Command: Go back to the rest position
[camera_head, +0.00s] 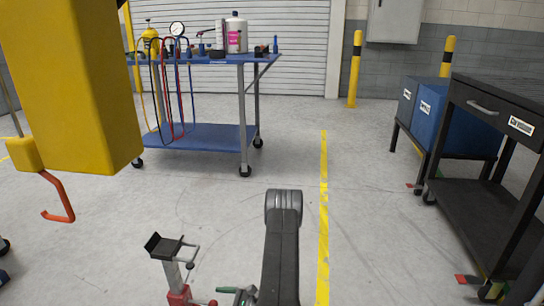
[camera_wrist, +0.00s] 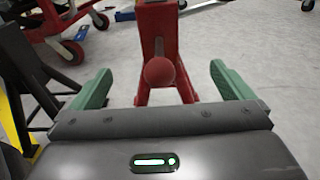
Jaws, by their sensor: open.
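My gripper (camera_wrist: 160,70) is open in the wrist view, its two green fingers spread wide apart. A red ball knob (camera_wrist: 159,71) on a red stand (camera_wrist: 155,25) shows between the fingers; I see no contact with either finger. In the head view my arm reaches down at the bottom centre, and a little of my gripper (camera_head: 238,292) shows at the bottom edge beside the red-based stand (camera_head: 178,295) with a grey post and black top bracket. The lower part of the stand is cut off.
A yellow hoist part with a red hook (camera_head: 60,200) hangs at the left. A blue cart (camera_head: 205,138) with gauges and hoses stands behind. A black cart (camera_head: 490,205) and blue bins (camera_head: 440,118) are at the right. Floor around the yellow line (camera_head: 323,200) is clear.

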